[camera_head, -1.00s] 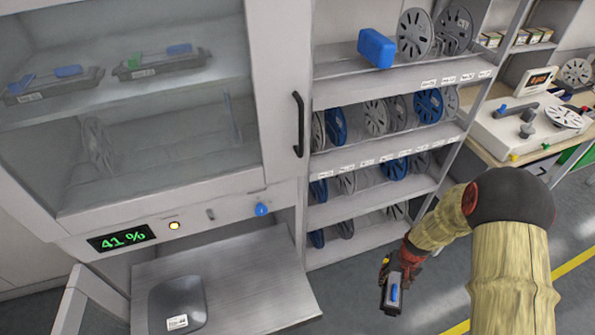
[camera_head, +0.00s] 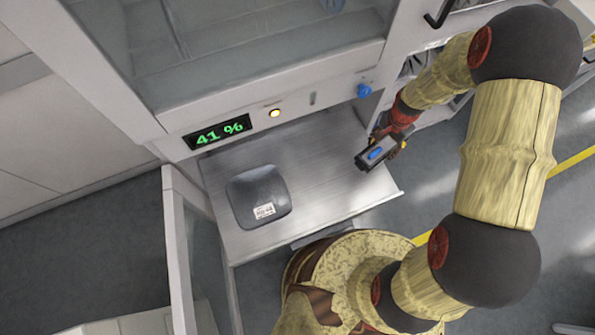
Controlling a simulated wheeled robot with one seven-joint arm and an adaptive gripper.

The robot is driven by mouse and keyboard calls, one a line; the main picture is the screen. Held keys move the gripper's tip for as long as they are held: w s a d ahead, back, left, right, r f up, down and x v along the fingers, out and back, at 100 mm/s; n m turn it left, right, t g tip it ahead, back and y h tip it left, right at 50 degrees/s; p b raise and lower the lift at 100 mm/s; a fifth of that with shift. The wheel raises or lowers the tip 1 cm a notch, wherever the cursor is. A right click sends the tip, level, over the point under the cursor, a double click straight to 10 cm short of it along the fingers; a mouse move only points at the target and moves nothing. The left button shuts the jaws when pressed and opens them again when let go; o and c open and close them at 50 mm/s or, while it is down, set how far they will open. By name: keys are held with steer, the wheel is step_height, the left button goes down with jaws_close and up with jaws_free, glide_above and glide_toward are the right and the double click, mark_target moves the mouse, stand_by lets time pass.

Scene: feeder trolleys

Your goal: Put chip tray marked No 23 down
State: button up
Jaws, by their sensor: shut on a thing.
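My gripper (camera_head: 388,140) is shut on a small dark chip tray (camera_head: 366,163) with a blue piece (camera_head: 376,153) on it. The tray is held at the right edge of a grey metal shelf (camera_head: 320,170), seemingly above it; the exact height is hard to tell. No number can be read on the tray.
The cabinet above the shelf has a display reading 41 % (camera_head: 217,131), a yellow lamp (camera_head: 275,113) and a blue knob (camera_head: 363,91). A white post (camera_head: 178,240) stands left of the shelf. The shelf's middle and right are bare.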

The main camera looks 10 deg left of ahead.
mark_target(358, 155)
steer(key=m, duration=0.2)
steer(key=m+b, duration=0.1)
steer(key=shift+s+r, duration=0.3)
steer(key=shift+r, duration=0.1)
steer(key=s+a+f+b, duration=0.1)
steer(key=a, duration=0.1)
steer(key=s+a+f, duration=0.1)
steer(key=a+f, duration=0.1)
steer(key=a, duration=0.1)
steer(key=s+a+f+b, duration=0.1)
steer(key=s+a, duration=0.1)
steer(key=a, duration=0.1)
steer(key=shift+s+f+b, duration=0.1)
steer(key=shift+f+b, duration=0.05)
steer(key=shift+b, duration=0.15)
steer(key=a+f, duration=0.1)
steer(key=s+a+f+b, duration=0.1)
steer(key=f, duration=0.1)
steer(key=a+f, duration=0.1)
steer(key=shift+s+a+f+b, duration=0.3)
steer(key=shift+s+f+b, duration=0.1)
steer(key=shift+s+a+f+b, duration=0.15)
steer(key=shift+f+b, duration=0.35)
steer(key=shift+f, duration=0.5)
steer(key=shift+a+f+b, duration=0.25)
steer(key=shift+f+b, duration=0.25)
steer(key=shift+f, duration=0.45)
steer(key=shift+f, duration=0.15)
steer(key=o, duration=1.2)
steer(key=shift+o, duration=0.4)
